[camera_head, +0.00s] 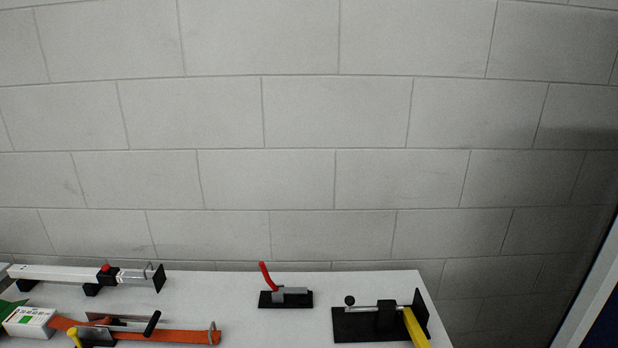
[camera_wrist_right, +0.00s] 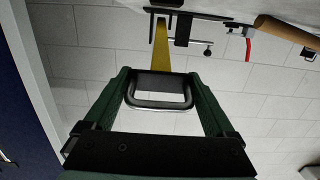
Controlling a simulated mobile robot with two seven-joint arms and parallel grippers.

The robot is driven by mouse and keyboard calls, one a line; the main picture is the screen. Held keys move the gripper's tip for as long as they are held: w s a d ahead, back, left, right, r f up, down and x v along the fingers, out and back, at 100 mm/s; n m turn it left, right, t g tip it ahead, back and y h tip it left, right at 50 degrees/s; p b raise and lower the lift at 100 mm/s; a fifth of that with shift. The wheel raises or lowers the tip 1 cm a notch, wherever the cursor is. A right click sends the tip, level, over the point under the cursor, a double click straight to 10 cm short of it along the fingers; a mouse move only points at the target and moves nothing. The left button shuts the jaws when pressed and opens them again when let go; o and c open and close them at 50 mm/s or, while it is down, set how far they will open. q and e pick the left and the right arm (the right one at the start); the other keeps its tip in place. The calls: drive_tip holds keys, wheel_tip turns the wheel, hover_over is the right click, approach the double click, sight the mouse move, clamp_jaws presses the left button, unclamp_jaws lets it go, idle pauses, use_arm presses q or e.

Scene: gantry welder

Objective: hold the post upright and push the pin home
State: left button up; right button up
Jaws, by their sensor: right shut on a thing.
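A yellow post (camera_head: 416,328) stands at the right end of a black fixture (camera_head: 360,326) on the table, cut off by the lower picture edge. It also shows in the right wrist view (camera_wrist_right: 161,48), running from the fixture to my right gripper (camera_wrist_right: 160,88). The right gripper's green fingers are shut on a dark rounded loop (camera_wrist_right: 160,103) at the post's near end; whether loop and post are one piece I cannot tell. A pin with a black ball knob (camera_head: 350,300) lies along the fixture, through a black block (camera_head: 387,316). Its knob shows in the right wrist view (camera_wrist_right: 208,52). My left gripper is out of view.
A red-handled clamp (camera_head: 286,296) stands left of the fixture. A block wall (camera_head: 300,180) rises behind the table (camera_head: 235,290).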

drive_tip(key=shift+r, duration=0.25)
drive_tip(key=shift+g, duration=0.4)
drive_tip(key=shift+w+r, duration=0.4)
drive_tip(key=shift+r, duration=0.65)
drive_tip(key=shift+w+r, duration=0.4)
drive_tip(key=shift+r, duration=0.7)
drive_tip(key=shift+w+r, duration=0.4)
drive_tip(key=shift+r, duration=0.75)
drive_tip(key=w+r+g, duration=0.1)
drive_tip(key=w+r, duration=0.2)
drive_tip(key=r, duration=0.3)
drive_tip(key=shift+w, duration=0.35)
